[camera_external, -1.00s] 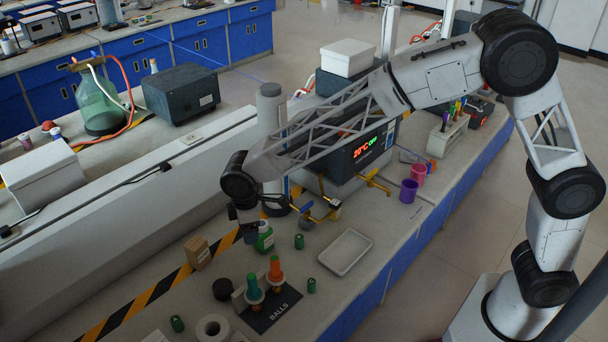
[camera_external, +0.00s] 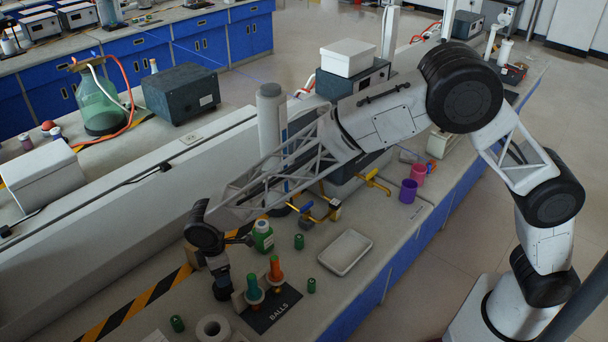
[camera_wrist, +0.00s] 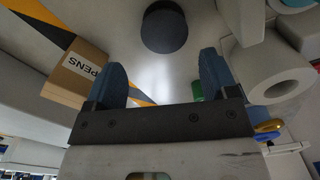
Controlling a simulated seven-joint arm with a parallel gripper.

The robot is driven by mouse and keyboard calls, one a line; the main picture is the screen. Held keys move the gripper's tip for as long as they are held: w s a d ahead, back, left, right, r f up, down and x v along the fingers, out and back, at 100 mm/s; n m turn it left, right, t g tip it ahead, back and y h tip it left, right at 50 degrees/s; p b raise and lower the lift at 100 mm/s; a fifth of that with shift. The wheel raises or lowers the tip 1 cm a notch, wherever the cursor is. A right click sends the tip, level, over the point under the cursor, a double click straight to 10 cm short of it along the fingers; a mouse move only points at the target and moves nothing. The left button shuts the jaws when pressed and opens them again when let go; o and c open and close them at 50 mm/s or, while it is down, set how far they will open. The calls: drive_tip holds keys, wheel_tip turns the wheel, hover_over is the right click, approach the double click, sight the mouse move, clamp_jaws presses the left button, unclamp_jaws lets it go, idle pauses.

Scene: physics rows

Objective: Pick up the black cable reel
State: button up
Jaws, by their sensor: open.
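The black cable reel (camera_external: 222,291) sits on the bench at the lower left of the external view, just left of the bottles on the BALLS mat. In the wrist view the reel (camera_wrist: 165,28) is a dark round shape at the top centre, beyond the fingertips. My gripper (camera_external: 219,274) is over the reel in the external view and hides part of it. In the wrist view my gripper (camera_wrist: 162,68) has two blue fingers spread apart with nothing between them. I cannot tell whether the fingers touch the reel.
A PENS box (camera_wrist: 78,75) lies left of my fingers in the wrist view, and a white roll (camera_wrist: 268,76) lies to the right. An empty tray (camera_external: 346,252) is farther right.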

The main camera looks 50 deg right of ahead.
drive_tip(key=shift+f, duration=1.2)
drive_tip(key=shift+s+f, duration=0.15)
drive_tip(key=shift+f, duration=1.2)
drive_tip(key=shift+s+f, duration=0.15)
drive_tip(key=shift+f, duration=1.15)
drive_tip(key=c, duration=0.8)
drive_tip(key=shift+o, duration=0.2)
drive_tip(key=shift+r, duration=5.05)
